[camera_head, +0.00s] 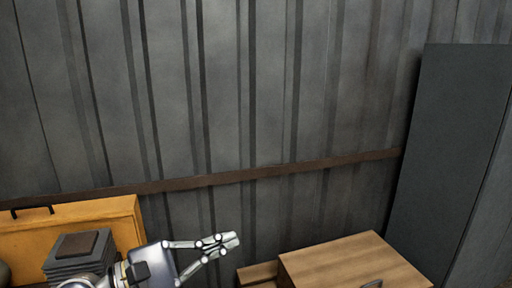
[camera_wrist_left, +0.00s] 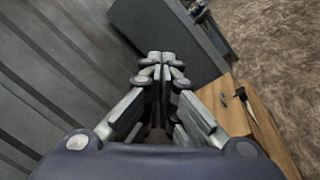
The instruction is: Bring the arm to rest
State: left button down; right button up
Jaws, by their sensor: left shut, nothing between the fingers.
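My left gripper (camera_head: 230,241) comes in from the lower left in the head view. Its fingers are together and hold nothing. It is in front of the ribbed grey wall, to the left of a wooden box and apart from it. In the left wrist view the gripper (camera_wrist_left: 160,60) also shows its fingertips meeting, with nothing between them. My right gripper does not show in either view.
The wooden box (camera_head: 350,262) with a dark handle stands at the lower right. A yellow-orange case (camera_head: 110,213) is at the left behind my arm. A tall dark grey panel (camera_head: 450,150) stands at the right. The ribbed wall (camera_head: 220,90) fills the back.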

pick_arm(q)
jog(key=w+a+n+t+y, duration=0.2)
jog(key=a+n+t+y, duration=0.35)
jog(key=n, duration=0.95)
jog(key=w+a+n+t+y, duration=0.1)
jog(key=a+n+t+y, duration=0.5)
jog(key=n, duration=0.8)
jog(key=s+a+f+n+g+y, duration=0.1)
jog(key=a+f+n+g+y, duration=0.2)
jog(key=f+n, duration=0.5)
jog(key=s+a+f+n+g+y, duration=0.2)
jog(key=a+f+n+g+y, duration=0.15)
jog(key=f+n, duration=0.5)
jog(key=s+d+f+n+g+h, duration=0.3)
jog(key=s+f+n+g, duration=0.75)
jog(key=s+f, duration=1.1)
notch_tip(320, 180, down, 25)
jog(key=s+g+y, duration=0.1)
jog(key=s+g, duration=0.1)
jog(key=s, duration=0.1)
jog(key=s+a+f, duration=0.2)
jog(key=s+f, duration=1.3)
jog(key=s, duration=0.1)
jog(key=shift+s+a+f+m+g, duration=0.15)
jog(key=shift+s+f+m+g, duration=0.05)
jog(key=shift+f+m+g, duration=0.2)
